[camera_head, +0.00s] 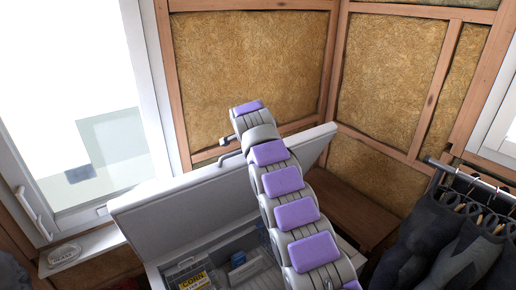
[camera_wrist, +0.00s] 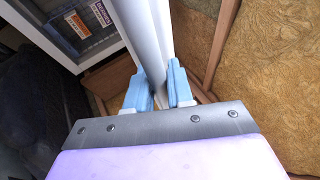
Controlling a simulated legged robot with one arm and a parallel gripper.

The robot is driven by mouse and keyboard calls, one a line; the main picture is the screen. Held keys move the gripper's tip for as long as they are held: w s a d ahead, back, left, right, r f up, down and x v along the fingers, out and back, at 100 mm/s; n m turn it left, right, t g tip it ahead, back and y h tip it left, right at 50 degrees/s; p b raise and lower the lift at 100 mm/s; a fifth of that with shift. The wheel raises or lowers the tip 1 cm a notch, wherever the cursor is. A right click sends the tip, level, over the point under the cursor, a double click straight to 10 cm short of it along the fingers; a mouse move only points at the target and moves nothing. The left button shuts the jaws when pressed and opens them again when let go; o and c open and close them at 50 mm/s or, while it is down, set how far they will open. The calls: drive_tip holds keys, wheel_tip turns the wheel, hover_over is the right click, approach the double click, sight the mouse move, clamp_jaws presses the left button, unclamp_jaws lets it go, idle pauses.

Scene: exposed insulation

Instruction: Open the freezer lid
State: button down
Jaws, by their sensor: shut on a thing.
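The freezer lid (camera_head: 165,215) is raised and stands tilted up over the open chest freezer. Its pale edge (camera_wrist: 135,25) also shows in the wrist view. The exact contact is partly hidden. The freezer's inside (camera_head: 225,262) is exposed, with packages in it.
A window (camera_head: 75,110) with a white sill is at the left. Walls with exposed insulation (camera_head: 245,75) stand behind the freezer. A wooden ledge (camera_head: 350,205) is right of it, and dark clothes (camera_head: 440,235) hang on a rack at the right.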

drive_tip(key=shift+w+a+r, duration=0.1)
drive_tip(key=shift+w+r, duration=0.05)
drive_tip(key=shift+r, duration=0.35)
drive_tip(key=shift+w+a+r, duration=0.1)
drive_tip(key=shift+r, duration=0.35)
drive_tip(key=c, duration=1.3)
unclamp_jaws()
drive_tip(key=shift+c, duration=0.2)
drive_tip(key=shift+o, duration=1.2)
drive_tip(key=shift+w+a+f, duration=0.25)
drive_tip(key=shift+w+a, duration=0.05)
drive_tip(key=shift+w, duration=0.1)
drive_tip(key=shift+s+f, duration=0.15)
drive_tip(key=shift+d+f, duration=0.15)
drive_tip(key=shift+f, duration=0.1)
